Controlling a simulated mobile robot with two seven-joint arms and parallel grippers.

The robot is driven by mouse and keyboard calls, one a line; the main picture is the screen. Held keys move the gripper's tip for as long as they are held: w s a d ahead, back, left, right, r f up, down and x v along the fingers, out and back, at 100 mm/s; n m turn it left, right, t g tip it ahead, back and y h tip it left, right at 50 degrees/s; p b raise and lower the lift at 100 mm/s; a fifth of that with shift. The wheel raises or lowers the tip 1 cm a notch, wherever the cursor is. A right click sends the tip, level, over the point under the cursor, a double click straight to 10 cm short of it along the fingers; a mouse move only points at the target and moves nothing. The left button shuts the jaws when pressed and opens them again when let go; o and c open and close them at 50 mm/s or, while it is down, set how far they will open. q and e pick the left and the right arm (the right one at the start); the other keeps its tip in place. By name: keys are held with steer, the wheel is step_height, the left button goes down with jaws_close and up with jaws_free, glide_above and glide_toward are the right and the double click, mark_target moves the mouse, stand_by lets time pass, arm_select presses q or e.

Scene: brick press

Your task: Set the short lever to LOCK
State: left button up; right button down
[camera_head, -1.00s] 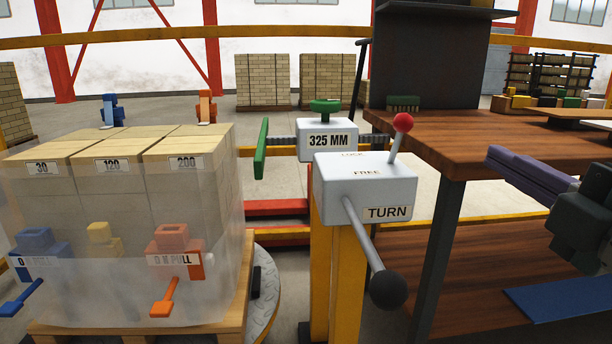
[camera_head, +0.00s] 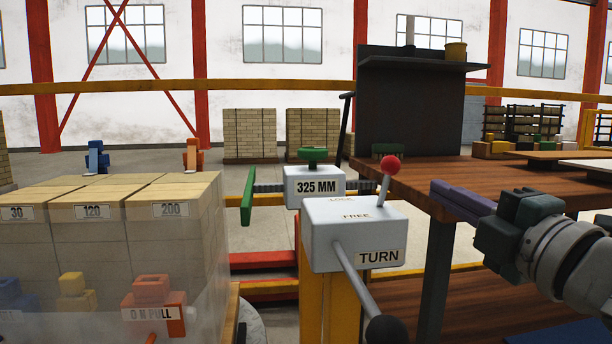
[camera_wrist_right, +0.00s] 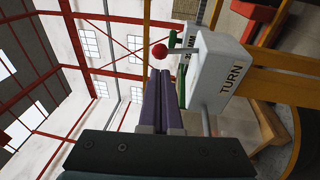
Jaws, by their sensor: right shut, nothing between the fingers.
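The short lever (camera_head: 390,165) is a thin stem with a red ball, rising from the right side of a white box (camera_head: 320,248). The box top reads LOCK toward the back and FREE toward the front. The stem stands up with a slight lean to the right; I cannot tell which word it is set to. My right gripper (camera_head: 436,186) is shut and empty, its purple fingers just right of the red ball and apart from it. In the wrist view the red ball (camera_wrist_right: 158,51) is just beyond the fingertips (camera_wrist_right: 160,72). My left gripper is not in view.
A longer lever with a black knob (camera_head: 386,331) slants down from the box front, marked TURN. Behind stands a 325 MM box (camera_head: 315,187) with a green knob. A wooden table (camera_head: 440,183) lies behind and right. Wrapped bricks (camera_head: 110,235) stand left.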

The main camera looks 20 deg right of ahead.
mark_target(396, 169)
steer(key=w, duration=0.2)
steer(key=w+b, duration=0.1)
steer(key=w, duration=0.2)
steer(key=w+r, duration=0.1)
steer(key=w, duration=0.2)
steer(key=shift+w+d+b, duration=0.2)
steer(key=shift+d+b, duration=0.1)
steer(key=shift+d, duration=0.05)
